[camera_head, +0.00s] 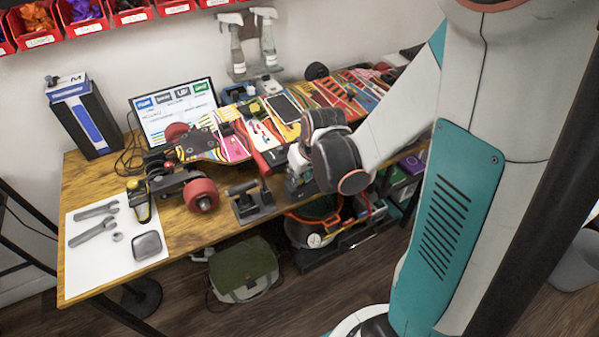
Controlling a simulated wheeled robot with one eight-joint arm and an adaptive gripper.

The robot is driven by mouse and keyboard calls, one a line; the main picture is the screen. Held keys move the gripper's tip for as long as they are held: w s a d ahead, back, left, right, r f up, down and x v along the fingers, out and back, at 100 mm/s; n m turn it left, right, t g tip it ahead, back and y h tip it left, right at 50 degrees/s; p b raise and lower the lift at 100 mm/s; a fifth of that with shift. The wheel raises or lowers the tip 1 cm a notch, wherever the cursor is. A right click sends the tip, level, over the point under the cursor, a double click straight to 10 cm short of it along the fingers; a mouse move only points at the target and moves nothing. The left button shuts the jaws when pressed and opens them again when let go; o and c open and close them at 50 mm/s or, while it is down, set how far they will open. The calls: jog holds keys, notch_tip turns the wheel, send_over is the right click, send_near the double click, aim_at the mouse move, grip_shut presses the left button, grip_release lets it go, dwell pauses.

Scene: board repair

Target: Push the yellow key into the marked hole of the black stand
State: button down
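A black stand (251,201) with an upright part on a flat base stands at the front edge of the wooden table. Its marked hole is too small to make out. I cannot identify the yellow key for sure. Small yellow parts show beside the skateboard truck, left of the stand, and on the skateboard. My gripper (299,181) is at the end of my arm, just right of the stand and near the table's front edge. My wrist hides most of it, so its fingers and anything between them cannot be made out.
A skateboard truck (183,190) with a red wheel is left of the stand. A patterned skateboard deck (235,143) lies behind it. A white mat (88,267) with wrenches covers the table's left end. A monitor (175,112) and blue-black box (88,118) stand behind.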

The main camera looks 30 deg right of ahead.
jog(key=shift+f, duration=0.15)
jog(key=c, duration=1.4)
grip_release()
jog(key=shift+o, duration=0.2)
jog(key=shift+o, duration=1.4)
jog(key=shift+r, duration=0.2)
jog(key=shift+r+p, duration=0.35)
jog(key=shift+p, duration=0.1)
jog(key=shift+r+p, duration=0.8)
jog(key=shift+r, duration=0.3)
